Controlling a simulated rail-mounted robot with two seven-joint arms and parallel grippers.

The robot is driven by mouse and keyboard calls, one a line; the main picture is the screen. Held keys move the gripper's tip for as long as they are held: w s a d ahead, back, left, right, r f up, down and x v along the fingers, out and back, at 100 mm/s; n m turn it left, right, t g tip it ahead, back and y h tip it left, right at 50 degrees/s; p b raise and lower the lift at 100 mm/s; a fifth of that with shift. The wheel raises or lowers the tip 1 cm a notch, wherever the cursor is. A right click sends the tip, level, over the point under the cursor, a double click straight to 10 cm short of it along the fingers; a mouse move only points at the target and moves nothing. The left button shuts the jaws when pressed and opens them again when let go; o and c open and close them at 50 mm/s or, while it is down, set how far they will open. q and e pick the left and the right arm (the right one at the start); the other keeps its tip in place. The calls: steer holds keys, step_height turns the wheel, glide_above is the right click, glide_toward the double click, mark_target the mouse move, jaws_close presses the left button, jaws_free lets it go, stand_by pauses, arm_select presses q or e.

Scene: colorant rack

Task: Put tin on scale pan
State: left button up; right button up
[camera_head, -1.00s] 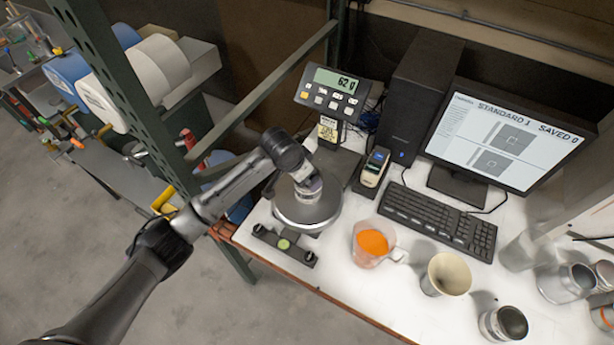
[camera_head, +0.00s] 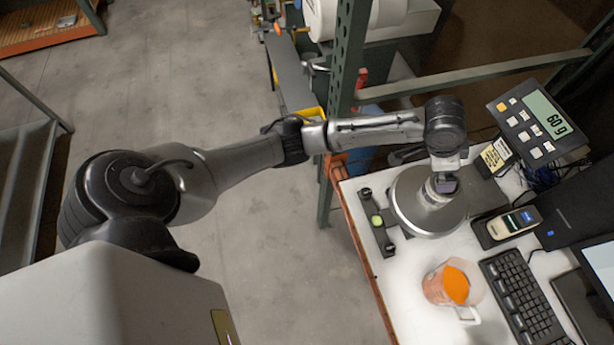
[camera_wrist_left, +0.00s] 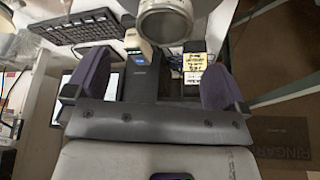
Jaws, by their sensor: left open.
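The round scale pan (camera_head: 410,205) is on the bench beneath my left gripper (camera_head: 444,187). A small silvery tin shows just under the gripper over the pan, mostly hidden by it in the head view. In the left wrist view the round metal tin (camera_wrist_left: 165,28) is at the top centre, beyond the fingertips. My left gripper also shows there with its two purple fingers (camera_wrist_left: 158,80) wide apart and nothing between them. Whether the tin rests fully on the pan is hard to see. The scale display (camera_head: 540,118) reads 60 g. My right gripper is out of view.
A clear jug of orange colorant (camera_head: 447,284) stands in front of the pan. A handheld device (camera_head: 513,222) in its cradle and a keyboard (camera_head: 525,305) are to the right. A black level bar (camera_head: 377,222) lies left of the pan. A green rack post (camera_head: 345,80) rises beside my arm.

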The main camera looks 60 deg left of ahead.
arm_select(q)
steer(key=s+d+f, duration=0.4)
steer(key=s+f, duration=0.9)
steer(key=s, duration=0.3)
steer(key=s+a+f+n+y, duration=0.1)
steer(key=s+a+n, duration=0.1)
steer(key=s, duration=0.8)
steer(key=s+a+f+n+y, duration=0.1)
steer(key=s+a+n, duration=0.1)
steer(key=s, duration=0.9)
steer(key=shift+a, duration=0.9)
